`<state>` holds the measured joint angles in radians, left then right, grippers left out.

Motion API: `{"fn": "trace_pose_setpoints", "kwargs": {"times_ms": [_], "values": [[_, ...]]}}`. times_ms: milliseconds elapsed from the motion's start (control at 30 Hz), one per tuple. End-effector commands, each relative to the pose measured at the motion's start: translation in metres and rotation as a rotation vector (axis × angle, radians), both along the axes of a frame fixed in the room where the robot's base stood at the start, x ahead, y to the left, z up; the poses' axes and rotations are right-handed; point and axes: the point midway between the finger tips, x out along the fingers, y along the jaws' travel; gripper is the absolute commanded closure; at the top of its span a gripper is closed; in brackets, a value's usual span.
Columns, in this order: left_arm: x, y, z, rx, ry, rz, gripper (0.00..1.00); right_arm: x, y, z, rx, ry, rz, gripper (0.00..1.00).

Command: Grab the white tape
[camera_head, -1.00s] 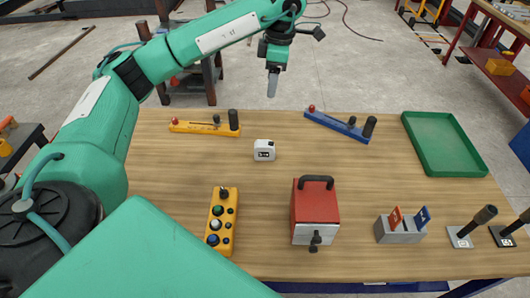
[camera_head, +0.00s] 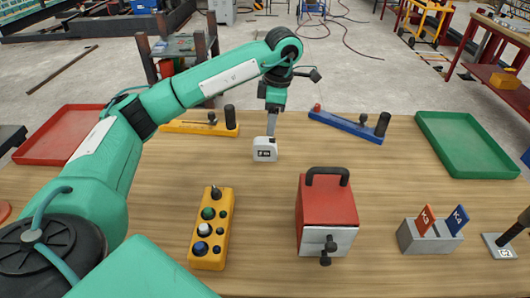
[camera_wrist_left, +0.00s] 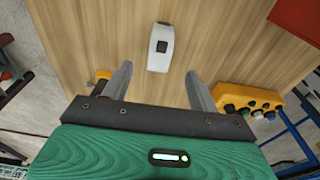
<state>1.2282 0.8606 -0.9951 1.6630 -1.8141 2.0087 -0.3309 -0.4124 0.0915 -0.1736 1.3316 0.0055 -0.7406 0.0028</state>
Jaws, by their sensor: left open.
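The white tape (camera_head: 265,150) is a small white box-shaped case with a dark label, standing on the wooden table (camera_head: 160,165). In the left wrist view the white tape (camera_wrist_left: 161,47) lies ahead of the fingertips, roughly between their lines. My left gripper (camera_head: 271,124) points down just above and behind the tape in the head view. In the left wrist view my left gripper (camera_wrist_left: 158,82) is open, with its two fingers wide apart and nothing between them. My right gripper is not in view.
A yellow button box (camera_head: 212,228) and a red box with a black handle (camera_head: 327,205) stand in front. A yellow tool (camera_head: 200,128) and a blue tool (camera_head: 347,126) flank the tape behind. Red (camera_head: 50,151) and green (camera_head: 466,166) trays lie at the sides.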

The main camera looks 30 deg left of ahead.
Motion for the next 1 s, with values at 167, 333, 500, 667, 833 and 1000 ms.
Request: {"fn": "trace_pose_setpoints", "kwargs": {"times_ms": [167, 333, 500, 667, 833, 1000], "values": [[-0.003, 0.004, -0.034, 0.001, 0.004, 0.0, 0.4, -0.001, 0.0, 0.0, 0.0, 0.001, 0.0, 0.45], [-0.004, 0.006, -0.052, 0.001, 0.002, 0.0, 0.4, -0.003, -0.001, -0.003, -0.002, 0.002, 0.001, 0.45], [-0.006, 0.009, -0.063, 0.001, 0.002, 0.0, 0.4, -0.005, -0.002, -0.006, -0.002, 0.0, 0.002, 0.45], [-0.01, 0.014, -0.086, 0.002, 0.003, 0.0, 0.4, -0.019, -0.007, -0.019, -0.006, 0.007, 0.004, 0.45], [-0.01, 0.015, -0.104, 0.001, 0.001, 0.0, 0.4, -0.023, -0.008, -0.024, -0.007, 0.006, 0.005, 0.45], [-0.01, 0.015, -0.106, 0.001, -0.001, 0.0, 0.4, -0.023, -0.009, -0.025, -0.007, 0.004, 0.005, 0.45]]}}
